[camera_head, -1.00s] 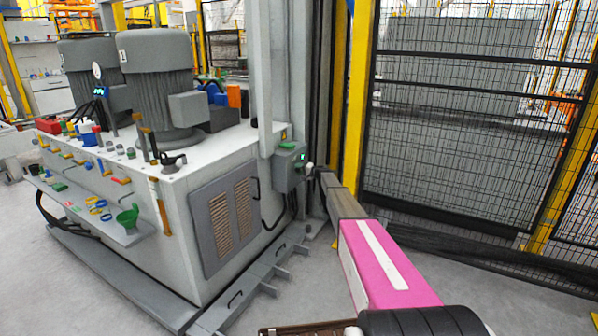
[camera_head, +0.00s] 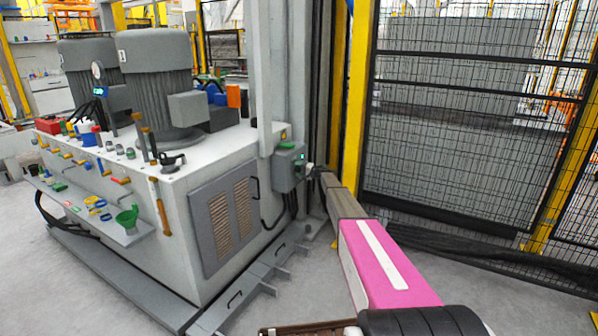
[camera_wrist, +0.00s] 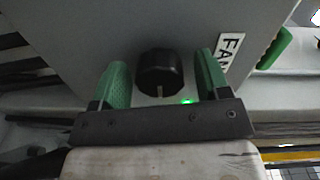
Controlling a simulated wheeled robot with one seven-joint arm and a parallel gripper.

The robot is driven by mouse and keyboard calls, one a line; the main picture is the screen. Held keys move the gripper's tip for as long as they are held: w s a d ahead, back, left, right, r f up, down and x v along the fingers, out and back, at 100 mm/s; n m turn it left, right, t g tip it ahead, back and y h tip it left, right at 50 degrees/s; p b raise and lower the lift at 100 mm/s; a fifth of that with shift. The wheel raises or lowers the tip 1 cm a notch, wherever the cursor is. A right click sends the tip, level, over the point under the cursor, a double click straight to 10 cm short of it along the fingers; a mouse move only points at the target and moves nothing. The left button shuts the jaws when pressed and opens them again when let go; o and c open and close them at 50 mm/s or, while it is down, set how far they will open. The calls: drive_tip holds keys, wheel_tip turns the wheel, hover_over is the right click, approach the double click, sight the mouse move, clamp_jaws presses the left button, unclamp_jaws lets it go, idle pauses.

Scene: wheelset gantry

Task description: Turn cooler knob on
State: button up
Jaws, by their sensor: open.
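The cooler knob (camera_wrist: 158,68) is a round black knob with a pale mark on its lower edge. It sits on a grey panel (camera_wrist: 85,25) in the wrist view. My gripper (camera_wrist: 160,62) is open, with one green finger on each side of the knob and a visible gap on both sides. A small green light (camera_wrist: 187,101) glows below right of the knob. A white label reading "FAN" (camera_wrist: 230,52) is partly in view. In the head view the grey control box (camera_head: 287,170) is on the column, with my gripper (camera_head: 309,168) at its right side; the knob is hidden there.
A white machine cabinet (camera_head: 170,215) with large grey motors (camera_head: 158,85) stands left of the box. A small shelf (camera_head: 95,212) holds several coloured parts. A yellow post (camera_head: 355,100) and black mesh fence (camera_head: 470,130) stand right. Grey floor (camera_head: 310,275) is open in front.

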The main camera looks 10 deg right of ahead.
drive_tip(key=v, duration=1)
drive_tip(key=shift+s+d, duration=0.2)
drive_tip(key=shift+d, duration=0.1)
drive_tip(key=shift+s, duration=0.1)
drive_tip(key=s+a+f+n+g+h, duration=0.15)
drive_tip(key=s+a, duration=0.25)
drive_tip(key=s, duration=0.8)
drive_tip(key=s+a+f+n+g+h, duration=0.1)
drive_tip(key=s+a+g+h, duration=0.2)
drive_tip(key=s, duration=0.8)
drive_tip(key=s+a+f+n+g+h, duration=0.1)
drive_tip(key=s+a+g, duration=0.3)
drive_tip(key=s, duration=0.8)
drive_tip(key=s+d+r+n+g+h, duration=0.1)
drive_tip(key=s+h, duration=0.3)
drive_tip(key=s, duration=1.4)
drive_tip(key=s+d+r+n+g+h, duration=0.1)
drive_tip(key=s+h, duration=0.4)
drive_tip(key=s, duration=1.3)
drive_tip(key=shift+r, duration=0.35)
drive_tip(key=shift+d, duration=0.15)
